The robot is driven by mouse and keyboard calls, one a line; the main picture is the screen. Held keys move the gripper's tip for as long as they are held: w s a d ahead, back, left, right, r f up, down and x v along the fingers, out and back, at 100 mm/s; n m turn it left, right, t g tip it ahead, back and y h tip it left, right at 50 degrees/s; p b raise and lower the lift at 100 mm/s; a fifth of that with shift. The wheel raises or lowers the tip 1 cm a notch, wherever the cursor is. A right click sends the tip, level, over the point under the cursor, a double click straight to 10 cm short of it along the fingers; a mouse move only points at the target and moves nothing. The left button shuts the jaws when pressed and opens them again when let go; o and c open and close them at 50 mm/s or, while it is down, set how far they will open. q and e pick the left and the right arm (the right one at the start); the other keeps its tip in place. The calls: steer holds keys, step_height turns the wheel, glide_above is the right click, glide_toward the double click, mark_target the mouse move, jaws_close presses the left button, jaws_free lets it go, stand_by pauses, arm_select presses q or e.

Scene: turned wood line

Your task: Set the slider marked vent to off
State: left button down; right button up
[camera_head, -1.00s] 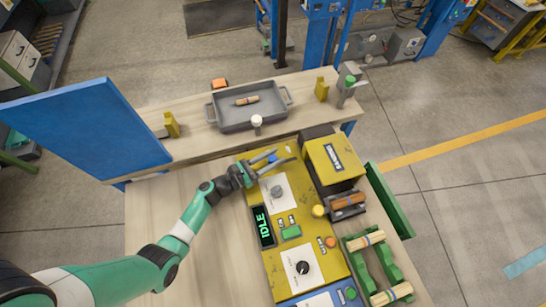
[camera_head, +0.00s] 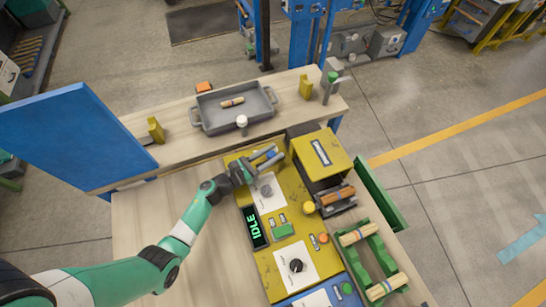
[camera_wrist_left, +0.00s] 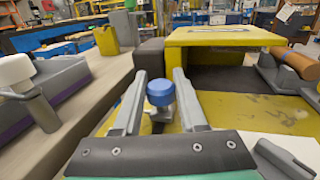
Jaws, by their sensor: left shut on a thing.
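A yellow control panel (camera_head: 262,229) stands on the bench. My left gripper (camera_head: 271,156) reaches over the far end of the panel and is shut on the blue knob. In the left wrist view the two fingers (camera_wrist_left: 160,100) stand on either side of it. I cannot read a vent label or off mark; the gripper covers that part of the panel. My right gripper is not in view.
The panel has a display reading IDLE (camera_head: 255,228), a grey dial (camera_head: 266,190), a black dial (camera_head: 296,265) and a green button (camera_head: 283,230). A yellow box (camera_head: 320,158) stands close right of the gripper. A grey tray (camera_head: 207,117) lies beyond, with a white-topped post (camera_head: 242,121).

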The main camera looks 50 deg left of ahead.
arm_select(q)
steer(key=shift+c, duration=2.3)
jaws_free()
steer(key=shift+s, duration=0.15)
steer(key=shift+s+a, duration=0.15)
steer(key=shift+s, duration=0.2)
steer(key=s, duration=0.3)
steer(key=s+p, duration=0.1)
steer(key=s, duration=0.3)
steer(key=s+a, duration=0.1)
steer(key=s, duration=0.3)
steer(key=shift+p, duration=0.4)
steer(key=shift+w, duration=0.1)
